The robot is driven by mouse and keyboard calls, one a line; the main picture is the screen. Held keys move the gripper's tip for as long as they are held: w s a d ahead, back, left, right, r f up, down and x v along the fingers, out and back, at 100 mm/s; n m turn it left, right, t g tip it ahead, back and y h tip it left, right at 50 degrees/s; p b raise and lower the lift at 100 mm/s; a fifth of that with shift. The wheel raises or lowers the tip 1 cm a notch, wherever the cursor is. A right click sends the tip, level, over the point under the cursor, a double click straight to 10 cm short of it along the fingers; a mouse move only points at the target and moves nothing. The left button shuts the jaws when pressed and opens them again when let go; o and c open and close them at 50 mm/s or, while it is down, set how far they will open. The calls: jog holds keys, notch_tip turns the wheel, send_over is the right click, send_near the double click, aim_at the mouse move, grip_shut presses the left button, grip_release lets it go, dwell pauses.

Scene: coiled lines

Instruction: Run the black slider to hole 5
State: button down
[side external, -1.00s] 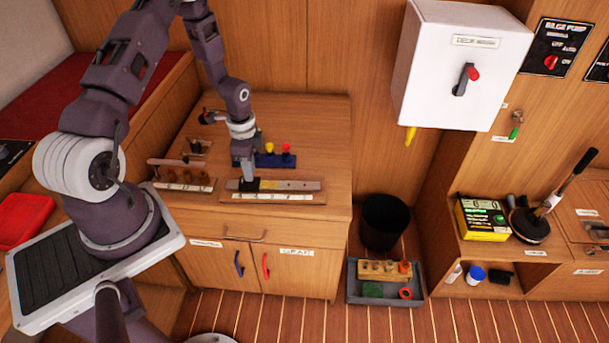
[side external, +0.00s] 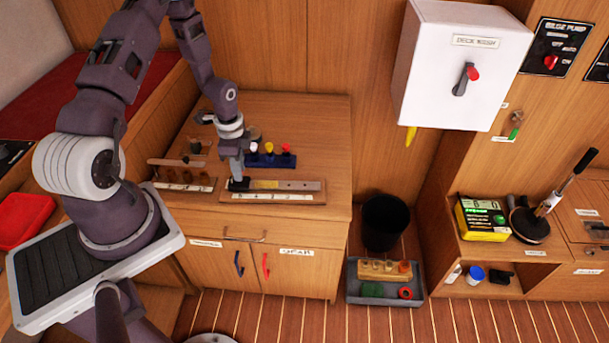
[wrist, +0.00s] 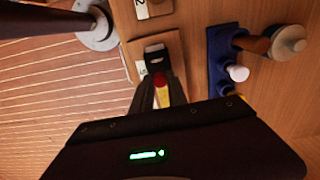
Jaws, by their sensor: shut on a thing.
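The black slider (side external: 238,185) sits near the left end of a long metal-topped track (side external: 300,186) on the wooden counter. My gripper (side external: 237,177) reaches down onto the slider from above and is shut on it. In the wrist view the dark slider (wrist: 155,56) shows at the fingertips, partly hidden by the fingers. A white number label (wrist: 141,70) lies beside it, its figure hard to read. A white numbered strip (side external: 272,197) runs along the track's front. The hole under the slider is hidden.
A blue block with coloured knobs (side external: 270,160) stands just behind the track. A wooden rack with brown pegs (side external: 184,181) is close on the left. The counter's front edge is near the track. Bare counter (side external: 315,130) lies at the back right.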

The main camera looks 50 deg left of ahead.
jog(key=shift+f, duration=0.55)
jog(key=c, duration=1.4)
grip_release()
jog(key=shift+c, duration=0.2)
jog(key=shift+r, duration=3.05)
